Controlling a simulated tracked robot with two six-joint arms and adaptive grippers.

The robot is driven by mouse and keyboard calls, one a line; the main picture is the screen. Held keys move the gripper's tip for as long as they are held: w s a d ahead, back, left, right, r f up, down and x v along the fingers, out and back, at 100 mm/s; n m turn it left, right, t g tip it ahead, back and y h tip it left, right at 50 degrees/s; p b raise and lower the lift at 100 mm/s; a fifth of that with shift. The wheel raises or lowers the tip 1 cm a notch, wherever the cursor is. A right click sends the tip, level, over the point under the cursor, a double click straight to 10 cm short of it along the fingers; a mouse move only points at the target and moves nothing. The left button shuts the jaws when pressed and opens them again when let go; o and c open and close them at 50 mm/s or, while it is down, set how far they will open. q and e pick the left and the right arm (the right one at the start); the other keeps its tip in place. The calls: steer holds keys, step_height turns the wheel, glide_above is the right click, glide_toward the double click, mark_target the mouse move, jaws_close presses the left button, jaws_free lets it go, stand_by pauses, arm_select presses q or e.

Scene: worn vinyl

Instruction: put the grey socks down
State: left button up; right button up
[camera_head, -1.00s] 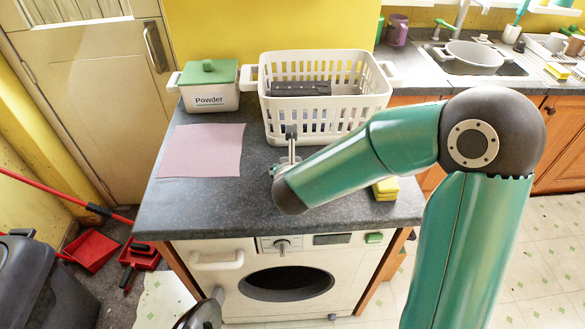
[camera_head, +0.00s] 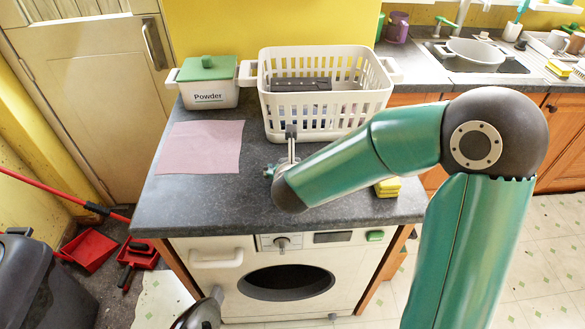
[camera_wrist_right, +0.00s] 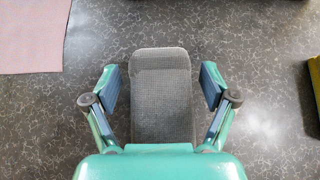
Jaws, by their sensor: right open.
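The grey socks (camera_wrist_right: 162,100), a folded ribbed bundle, lie on the dark speckled countertop in the right wrist view. My right gripper (camera_wrist_right: 160,70) is open above them, with one finger on each side and a gap to each. Its own body covers the near end of the socks. In the head view the right gripper shows only in part, in front of the white basket, and my forearm hides the socks.
The white laundry basket (camera_head: 322,113) stands behind the gripper, with a dark item (camera_head: 300,84) inside. A pink cloth (camera_head: 200,148) lies to the left, below the powder box (camera_head: 208,85). The counter's front left is clear.

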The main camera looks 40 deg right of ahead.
steer(key=shift+r, duration=0.1)
steer(key=shift+r+p, duration=0.3)
steer(key=shift+p, duration=0.15)
steer(key=p+v, duration=0.2)
steer(key=v, duration=1)
steer(key=shift+r, duration=0.2)
